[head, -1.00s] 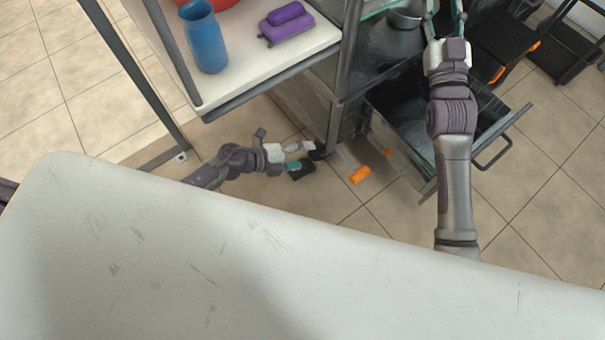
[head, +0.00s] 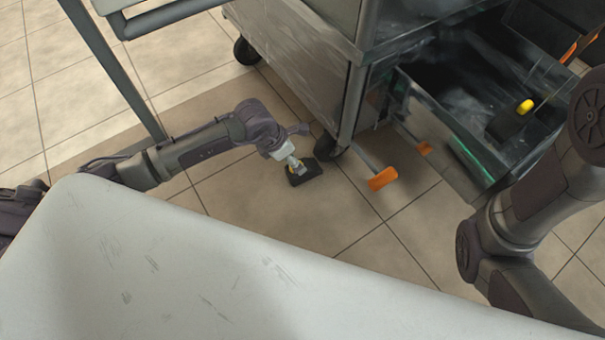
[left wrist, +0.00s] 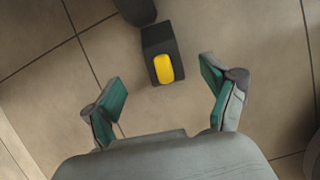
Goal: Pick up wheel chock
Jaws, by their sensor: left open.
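A black wheel chock with a yellow pad (left wrist: 163,68) lies on the tiled floor in the left wrist view, close to a dark wheel. In the head view this chock (head: 304,173) shows as a small dark block beside a cart caster. My left gripper (head: 293,162) is above it and partly covers it. In the left wrist view the teal fingertips of my left gripper (left wrist: 165,88) are spread wide, with the chock ahead of and between them, apart from both. A similar black block with a yellow part (head: 513,117) lies in the open drawer. My right gripper is outside the view.
The metal cart (head: 300,70) stands on casters (head: 328,147) right by the chock. Its open drawer (head: 445,130) juts out at the right. An orange-ended bar (head: 382,179) sticks out low near the cart. Bare floor (head: 265,205) lies in front of the chock.

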